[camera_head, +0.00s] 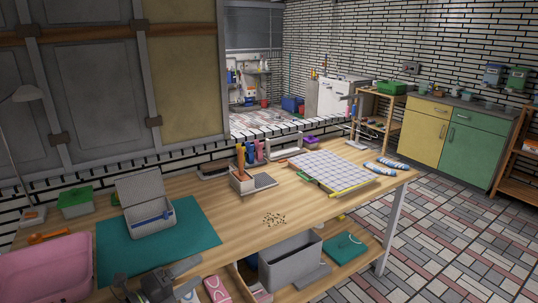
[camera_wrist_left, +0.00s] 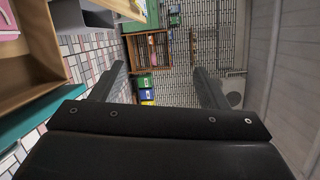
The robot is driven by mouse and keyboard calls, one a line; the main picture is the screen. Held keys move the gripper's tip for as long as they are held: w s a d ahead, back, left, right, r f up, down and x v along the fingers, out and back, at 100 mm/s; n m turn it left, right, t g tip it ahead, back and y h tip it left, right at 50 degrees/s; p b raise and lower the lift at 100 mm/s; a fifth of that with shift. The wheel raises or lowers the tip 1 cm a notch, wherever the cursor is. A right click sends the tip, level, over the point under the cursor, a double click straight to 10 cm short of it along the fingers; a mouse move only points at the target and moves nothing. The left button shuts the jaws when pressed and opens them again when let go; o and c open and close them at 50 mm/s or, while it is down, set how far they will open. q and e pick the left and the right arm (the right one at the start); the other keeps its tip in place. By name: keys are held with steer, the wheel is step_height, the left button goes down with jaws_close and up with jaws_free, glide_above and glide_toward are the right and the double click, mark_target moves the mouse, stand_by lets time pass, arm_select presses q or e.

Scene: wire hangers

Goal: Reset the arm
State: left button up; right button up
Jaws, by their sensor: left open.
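My left gripper (camera_head: 150,286) shows dark at the bottom edge of the head view, in front of the teal mat. In the left wrist view the left gripper (camera_wrist_left: 157,75) has its two dark fingers spread wide. Nothing is between them, and only the far wall and shelving show beyond. My right gripper is not in view. I cannot make out any wire hanger.
A grey box (camera_head: 290,262) sits below. Tiled floor (camera_head: 450,235) at right is clear.

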arm_select(q)
steer(key=s+a+r+n+t+y, duration=0.2)
steer(key=a+r+n+t+y, duration=0.1)
steer(key=a+n+t+y, duration=0.4)
steer(key=s+a+r+n+t+y, duration=0.2)
steer(key=s+a+r+n+y, duration=0.15)
steer(key=n, duration=0.55)
steer(key=s+a+f+n+g+y, duration=0.7)
steer(key=a+f+n+y, duration=0.2)
steer(key=n, duration=0.2)
steer(key=s+d+f+n+g+h, duration=0.1)
steer(key=s+d+f+g+h, duration=0.25)
steer(key=s+f+g, duration=0.5)
steer(key=s+d+f+n+g+h, duration=0.25)
steer(key=s+d+f, duration=0.2)
steer(key=s, duration=0.65)
step_height(320, 180, down, 26)
steer(key=a+r+g, duration=0.1)
steer(key=a+g, duration=0.1)
steer(key=a, duration=0.1)
steer(key=s+d+f, duration=0.1)
steer(key=s+f, duration=1.3)
steer(key=f, duration=0.2)
steer(key=shift+s+d+m+g, duration=0.35)
steer(key=shift+m+g, duration=0.05)
steer(key=shift+m, duration=0.05)
